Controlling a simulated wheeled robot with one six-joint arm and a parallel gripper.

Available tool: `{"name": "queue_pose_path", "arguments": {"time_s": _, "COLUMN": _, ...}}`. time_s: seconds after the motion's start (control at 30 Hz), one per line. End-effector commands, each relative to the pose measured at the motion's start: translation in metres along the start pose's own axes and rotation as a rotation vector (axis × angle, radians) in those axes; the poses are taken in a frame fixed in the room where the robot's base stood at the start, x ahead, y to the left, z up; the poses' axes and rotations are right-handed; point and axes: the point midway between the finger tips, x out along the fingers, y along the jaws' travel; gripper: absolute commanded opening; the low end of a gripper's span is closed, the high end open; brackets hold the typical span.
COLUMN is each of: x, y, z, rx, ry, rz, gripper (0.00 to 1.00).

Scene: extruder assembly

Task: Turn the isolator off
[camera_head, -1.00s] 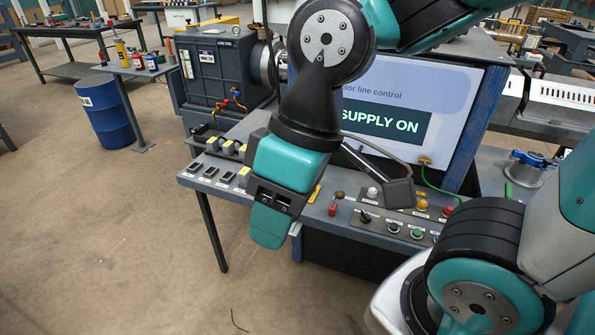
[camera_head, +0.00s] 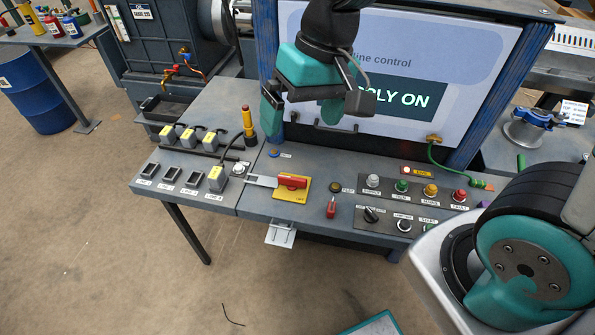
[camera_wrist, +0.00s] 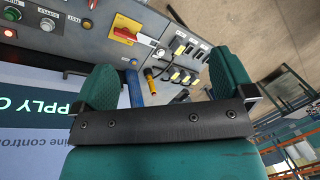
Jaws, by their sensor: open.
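The isolator's red handle (camera_head: 292,181) sits on a yellow plate (camera_head: 291,196) on the sloping desk, lying roughly sideways in the head view. In the wrist view the red handle (camera_wrist: 125,36) is beyond the fingers, up and to the left. My gripper (camera_head: 302,112) is open and empty, raised behind and above the isolator, in front of the screen. Its two teal fingers stand wide apart in the wrist view (camera_wrist: 165,82). The screen (camera_head: 400,70) is partly covered by my arm, and its visible text ends in "ON".
Grey connectors with yellow labels (camera_head: 190,137) are at left. A red padlock (camera_head: 331,207) and a panel of knobs and lamps (camera_head: 410,205) are to the right. The space above the isolator looks clear.

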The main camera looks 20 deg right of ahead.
Motion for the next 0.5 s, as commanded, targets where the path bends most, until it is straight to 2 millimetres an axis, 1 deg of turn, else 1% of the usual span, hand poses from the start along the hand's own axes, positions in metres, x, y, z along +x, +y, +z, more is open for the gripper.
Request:
{"name": "queue_pose_path", "arguments": {"time_s": 0.03, "x": 0.017, "y": 0.009, "z": -0.024, "rx": 0.106, "ry": -0.014, "rz": 0.032, "gripper": 1.0}}
{"name": "queue_pose_path", "arguments": {"time_s": 0.1, "x": 0.041, "y": 0.025, "z": -0.054, "rx": 0.26, "ry": -0.011, "rz": 0.08, "gripper": 1.0}}
{"name": "queue_pose_path", "arguments": {"time_s": 0.17, "x": 0.061, "y": 0.039, "z": -0.075, "rx": 0.383, "ry": -0.004, "rz": 0.121, "gripper": 1.0}}
{"name": "queue_pose_path", "arguments": {"time_s": 0.2, "x": 0.075, "y": 0.048, "z": -0.087, "rx": 0.457, "ry": 0.002, "rz": 0.146, "gripper": 1.0}}
{"name": "queue_pose_path", "arguments": {"time_s": 0.3, "x": 0.104, "y": 0.068, "z": -0.109, "rx": 0.607, "ry": 0.019, "rz": 0.2, "gripper": 1.0}}
{"name": "queue_pose_path", "arguments": {"time_s": 0.33, "x": 0.112, "y": 0.073, "z": -0.114, "rx": 0.641, "ry": 0.024, "rz": 0.212, "gripper": 1.0}}
{"name": "queue_pose_path", "arguments": {"time_s": 0.4, "x": 0.125, "y": 0.083, "z": -0.121, "rx": 0.703, "ry": 0.035, "rz": 0.235, "gripper": 1.0}}
{"name": "queue_pose_path", "arguments": {"time_s": 0.5, "x": 0.136, "y": 0.091, "z": -0.127, "rx": 0.754, "ry": 0.045, "rz": 0.254, "gripper": 1.0}}
